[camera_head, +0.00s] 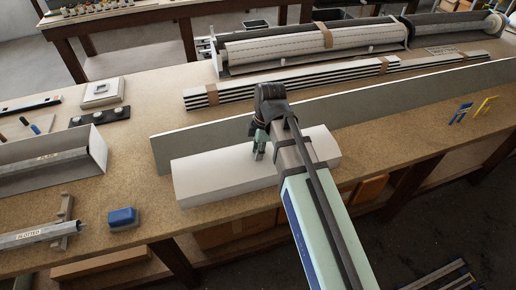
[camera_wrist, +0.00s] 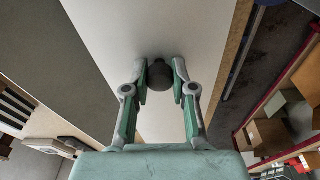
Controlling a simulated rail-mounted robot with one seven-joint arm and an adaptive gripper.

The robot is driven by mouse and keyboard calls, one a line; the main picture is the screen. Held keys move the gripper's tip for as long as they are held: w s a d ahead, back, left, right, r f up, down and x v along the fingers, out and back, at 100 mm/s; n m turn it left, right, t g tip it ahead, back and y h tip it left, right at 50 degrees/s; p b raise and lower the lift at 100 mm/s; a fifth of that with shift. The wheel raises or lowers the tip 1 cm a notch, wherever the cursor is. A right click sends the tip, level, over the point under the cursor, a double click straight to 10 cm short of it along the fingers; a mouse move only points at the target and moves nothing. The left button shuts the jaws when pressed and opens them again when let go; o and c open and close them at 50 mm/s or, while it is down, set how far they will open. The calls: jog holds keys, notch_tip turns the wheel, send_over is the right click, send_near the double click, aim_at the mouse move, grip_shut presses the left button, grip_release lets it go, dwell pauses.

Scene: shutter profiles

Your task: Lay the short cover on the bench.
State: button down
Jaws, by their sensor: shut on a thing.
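The short cover (camera_head: 215,174) is a plain white box-like piece at the front middle of the bench (camera_head: 145,190). It lies along the bench's front edge, and I cannot tell whether its underside touches the bench top. My gripper (camera_head: 259,155) is above the cover, pointing down. In the wrist view, my gripper (camera_wrist: 160,72) is shut on a dark round knob (camera_wrist: 159,76) on the cover's white top (camera_wrist: 125,35). My arm hides part of the cover's right half in the head view.
A long pale panel (camera_head: 400,95) stands just behind the cover. Striped slats (camera_head: 290,85) and a roller unit (camera_head: 310,48) lie farther back. A blue block (camera_head: 123,218) and labelled profiles (camera_head: 45,158) are at left. Bare bench shows at right around small blue and yellow tools (camera_head: 485,106).

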jog(key=shift+f, duration=0.15)
jog(key=c, duration=0.9)
grip_release()
jog(key=r, duration=0.4)
jog(key=d+r, duration=0.1)
jog(key=r, duration=0.7)
jog(key=shift+w+d, duration=0.1)
jog(key=shift+d, duration=0.3)
